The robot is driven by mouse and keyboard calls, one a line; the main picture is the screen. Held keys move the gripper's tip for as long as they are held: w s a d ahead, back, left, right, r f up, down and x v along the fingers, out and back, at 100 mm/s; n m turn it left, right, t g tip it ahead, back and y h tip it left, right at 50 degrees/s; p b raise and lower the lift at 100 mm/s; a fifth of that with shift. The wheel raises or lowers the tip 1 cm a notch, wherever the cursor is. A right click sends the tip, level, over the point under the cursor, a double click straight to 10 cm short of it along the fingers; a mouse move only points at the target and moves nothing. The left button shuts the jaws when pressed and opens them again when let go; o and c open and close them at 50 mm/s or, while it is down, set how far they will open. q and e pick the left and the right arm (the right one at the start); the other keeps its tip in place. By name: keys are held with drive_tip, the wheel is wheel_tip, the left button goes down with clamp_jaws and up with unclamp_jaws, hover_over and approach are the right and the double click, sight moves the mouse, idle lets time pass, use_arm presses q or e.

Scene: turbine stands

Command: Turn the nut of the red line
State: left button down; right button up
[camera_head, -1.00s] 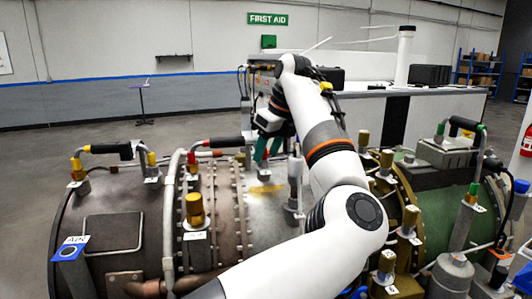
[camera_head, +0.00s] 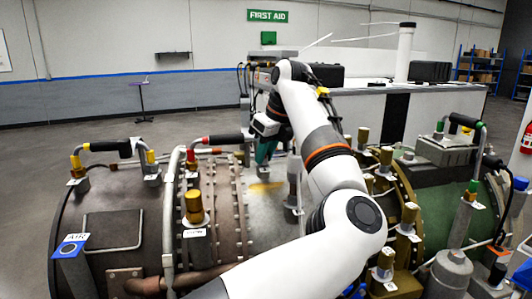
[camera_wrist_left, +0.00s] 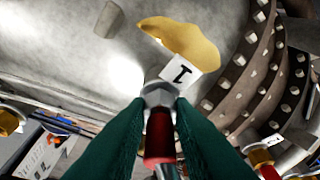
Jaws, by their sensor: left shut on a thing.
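In the left wrist view, the green fingers of my left gripper (camera_wrist_left: 160,108) are shut on a silver hexagonal nut (camera_wrist_left: 158,93). A red sleeve of the red line (camera_wrist_left: 159,136) sits just below the nut, between the fingers. A white tag (camera_wrist_left: 180,70) with a black mark lies just beyond the nut. In the head view my left gripper (camera_head: 265,151) is low over the middle of the turbine casing; the nut is hidden there. My right gripper is not in view.
A gold flange (camera_head: 402,215) stands to the right, partly behind my arm. Another red-banded fitting (camera_wrist_left: 262,158) shows at the wrist view's lower right.

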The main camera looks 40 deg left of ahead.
use_arm(q)
drive_tip(key=m+b, duration=0.1)
drive_tip(key=m+t+b, duration=0.1)
drive_tip(key=m+b, duration=0.1)
drive_tip(key=shift+s+f+m, duration=0.1)
drive_tip(key=shift+s+m, duration=0.1)
drive_tip(key=shift+m, duration=0.1)
drive_tip(key=shift+s+a+m+t+h+b, duration=0.1)
drive_tip(key=shift+m+t+h+b, duration=0.5)
drive_tip(key=shift+m+b, duration=1)
drive_tip(key=shift+r+m+t+p, duration=0.2)
drive_tip(key=shift+m+t+p, duration=0.1)
drive_tip(key=shift+m, duration=0.1)
drive_tip(key=c, duration=1.2)
unclamp_jaws()
drive_tip(key=shift+c, duration=0.2)
drive_tip(key=v, duration=1.2)
